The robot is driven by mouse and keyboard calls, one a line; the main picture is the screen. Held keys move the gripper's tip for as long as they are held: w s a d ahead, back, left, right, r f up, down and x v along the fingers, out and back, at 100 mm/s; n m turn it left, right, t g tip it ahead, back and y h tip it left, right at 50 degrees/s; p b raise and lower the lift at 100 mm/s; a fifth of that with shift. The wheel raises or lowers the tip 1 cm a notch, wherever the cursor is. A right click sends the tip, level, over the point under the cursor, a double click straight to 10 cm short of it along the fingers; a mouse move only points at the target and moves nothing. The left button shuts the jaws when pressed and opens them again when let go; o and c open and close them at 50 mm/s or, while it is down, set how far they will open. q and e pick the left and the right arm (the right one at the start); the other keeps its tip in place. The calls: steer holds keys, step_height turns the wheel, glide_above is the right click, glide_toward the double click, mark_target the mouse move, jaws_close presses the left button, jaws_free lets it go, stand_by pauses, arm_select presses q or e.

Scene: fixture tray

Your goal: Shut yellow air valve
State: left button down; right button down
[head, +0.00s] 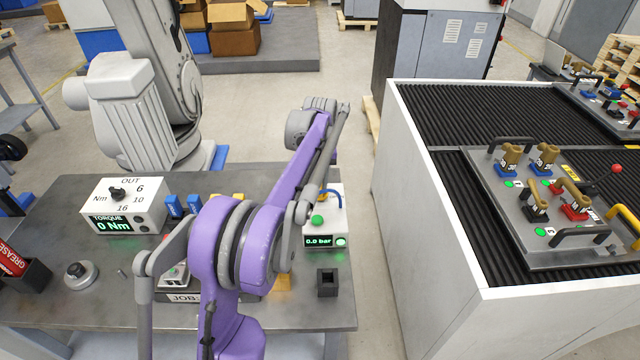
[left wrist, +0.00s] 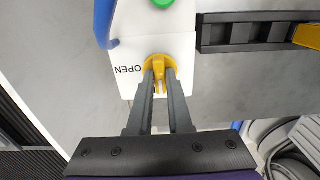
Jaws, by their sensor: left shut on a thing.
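The yellow air valve (left wrist: 153,64) shows in the left wrist view, a round yellow part with a raised handle on a white box (left wrist: 125,38). The word OPEN is printed on the box beside it. My left gripper (left wrist: 159,82) is shut on the valve's handle, with one finger on each side. In the head view the white box (head: 337,222) stands at the right end of the grey workbench, and its green display (head: 318,241) reads 0.0 bar. My purple arm hides much of the box, and I cannot make out the valve there. My right gripper is not in view.
A green button (left wrist: 162,2) and a blue hose (left wrist: 104,22) are near the valve. A small black holder (head: 327,283) stands in front of the box. A torque unit (head: 125,205) sits at the bench's left. A white-sided conveyor (head: 440,230) stands to the right, across a floor gap.

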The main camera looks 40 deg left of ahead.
mark_target(320, 187)
arm_select(q)
steer(key=c, duration=0.8)
jaws_free()
steer(key=shift+c, duration=0.2)
step_height(320, 187, up, 11)
steer(key=shift+p, duration=0.4)
steer(key=shift+f, duration=0.1)
